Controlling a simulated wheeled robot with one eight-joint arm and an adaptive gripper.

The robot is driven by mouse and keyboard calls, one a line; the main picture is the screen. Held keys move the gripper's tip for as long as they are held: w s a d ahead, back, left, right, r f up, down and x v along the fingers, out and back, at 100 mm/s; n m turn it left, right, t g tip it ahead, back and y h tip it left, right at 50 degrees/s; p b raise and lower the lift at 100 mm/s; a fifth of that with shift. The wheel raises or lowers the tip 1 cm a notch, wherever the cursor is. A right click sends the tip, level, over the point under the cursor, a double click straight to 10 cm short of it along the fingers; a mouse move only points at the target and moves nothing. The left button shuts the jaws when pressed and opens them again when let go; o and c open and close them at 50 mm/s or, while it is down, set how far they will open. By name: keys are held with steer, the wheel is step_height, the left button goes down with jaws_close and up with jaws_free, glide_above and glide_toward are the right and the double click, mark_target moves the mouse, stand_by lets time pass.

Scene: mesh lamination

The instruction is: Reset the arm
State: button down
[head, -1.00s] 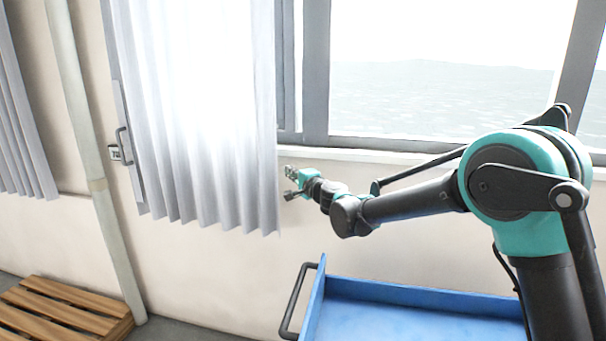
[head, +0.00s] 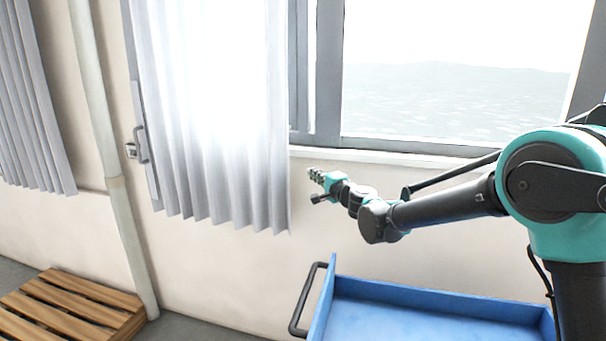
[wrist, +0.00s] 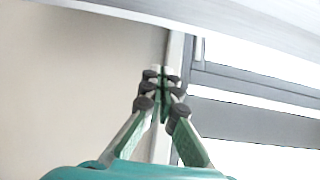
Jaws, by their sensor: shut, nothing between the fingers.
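My gripper (head: 315,177) is at the end of my outstretched arm, to the right of the white curtain (head: 215,120) and just below the window sill. In the wrist view my gripper (wrist: 160,78) has its fingertips together with nothing between them. The wrist view also shows the wall behind the fingers and a pale band across the top. I cannot tell from these frames whether the fingers touch anything.
A blue cart (head: 430,318) with a black handle (head: 306,300) stands below my arm. A wooden pallet (head: 75,310) lies on the floor at lower left. A pale pipe (head: 112,150) runs down the wall. The window (head: 450,95) is at upper right.

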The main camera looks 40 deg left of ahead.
steer(key=v, duration=0.8)
steer(key=w+d+f+n+h, duration=0.15)
steer(key=d+f, duration=0.25)
steer(key=d, duration=0.8)
steer(key=d+f+n+h, duration=0.2)
steer(key=d+f+h, duration=0.15)
steer(key=d, duration=0.85)
steer(key=w+d+f+n+h, duration=0.15)
steer(key=d+f, duration=0.25)
steer(key=d, duration=0.8)
steer(key=s+d+f+g+h, duration=0.1)
steer(key=s+d+f+h, duration=0.2)
steer(key=d, duration=0.7)
steer(key=s+d+f+h, duration=0.3)
steer(key=s+d+f, duration=0.4)
steer(key=d, duration=0.4)
steer(key=s+d+f+g+h, duration=0.1)
steer(key=s+d+f+h, duration=0.3)
steer(key=d, duration=0.7)
steer(key=s+f, duration=0.1)
steer(key=s, duration=0.1)
steer(key=shift+s+g, duration=0.3)
steer(key=shift+s, duration=0.1)
